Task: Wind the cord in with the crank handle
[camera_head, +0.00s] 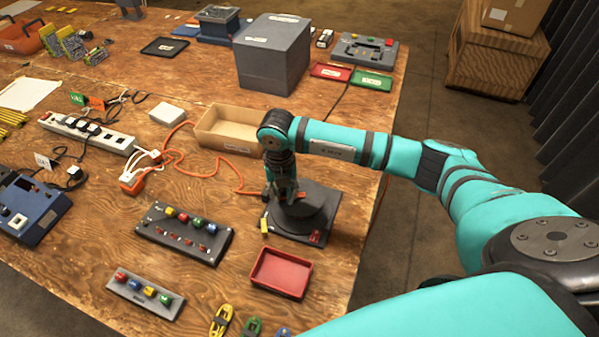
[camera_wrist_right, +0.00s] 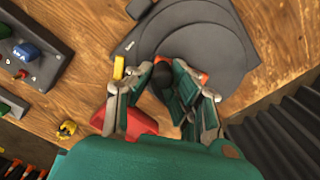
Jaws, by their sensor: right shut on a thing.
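The cord reel (camera_head: 318,222) is a dark grey base with a round drum near the table's right edge. In the wrist view the round drum (camera_wrist_right: 225,55) lies just beyond my fingers. My right gripper (camera_head: 285,192) reaches down over the reel. In the wrist view the right gripper (camera_wrist_right: 163,80) is shut on the dark crank handle knob (camera_wrist_right: 162,72), which the fingers partly hide. The orange cord (camera_head: 208,177) runs loose in curves across the table from the power strip side to the reel. My left gripper is not in view.
A red tray (camera_head: 282,273) stands just in front of the reel, and a cardboard-coloured open box (camera_head: 228,128) behind it to the left. A dark panel with coloured knobs (camera_head: 184,232) lies to the left. A white power strip (camera_head: 87,133) is further left.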

